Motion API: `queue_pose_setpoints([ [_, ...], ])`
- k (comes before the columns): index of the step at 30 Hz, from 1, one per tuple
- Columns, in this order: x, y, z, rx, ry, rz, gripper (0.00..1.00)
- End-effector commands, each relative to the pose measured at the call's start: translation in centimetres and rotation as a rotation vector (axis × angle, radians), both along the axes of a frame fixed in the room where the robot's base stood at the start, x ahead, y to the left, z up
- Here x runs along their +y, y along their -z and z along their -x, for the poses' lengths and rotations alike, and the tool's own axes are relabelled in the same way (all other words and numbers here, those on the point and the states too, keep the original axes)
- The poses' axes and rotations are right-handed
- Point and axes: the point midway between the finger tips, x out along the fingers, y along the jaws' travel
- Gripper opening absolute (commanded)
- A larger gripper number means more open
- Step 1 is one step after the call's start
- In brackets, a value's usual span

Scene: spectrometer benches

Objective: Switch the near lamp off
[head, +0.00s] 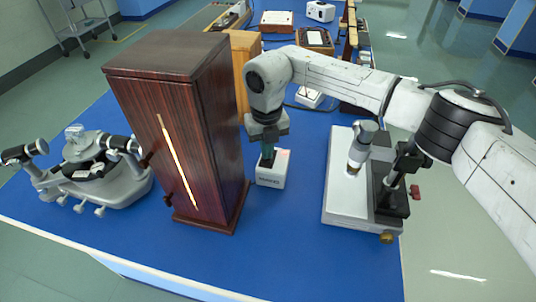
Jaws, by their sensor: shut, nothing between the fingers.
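A tall dark wooden housing (160,110) stands upright on the near blue bench. A narrow vertical slit (177,160) in its front glows pale yellow, so this near lamp looks lit. A small white box (270,182) with dark lettering stands just right of the housing. A small reddish spot (284,152) shows on its top. My gripper (268,160) points down over the white box, shut and empty, with its tips at or just above the top. I cannot tell whether they touch. The gripper hides part of the box's top, and no switch is clearly visible.
A grey spectrometer (95,172) stands left of the housing. A grey instrument base (343,195) with upright parts stands on the right, below my arm. Bare blue bench top (290,250) lies in front. More boxes stand farther back.

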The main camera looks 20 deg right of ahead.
Motion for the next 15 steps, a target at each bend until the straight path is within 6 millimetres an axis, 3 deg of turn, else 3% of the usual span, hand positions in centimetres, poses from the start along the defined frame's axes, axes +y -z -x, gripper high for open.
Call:
queue_pose_setpoints([
  [15, 0.0, 0.75, 0.0, 0.0, 0.0, 0.0, 0.0],
])
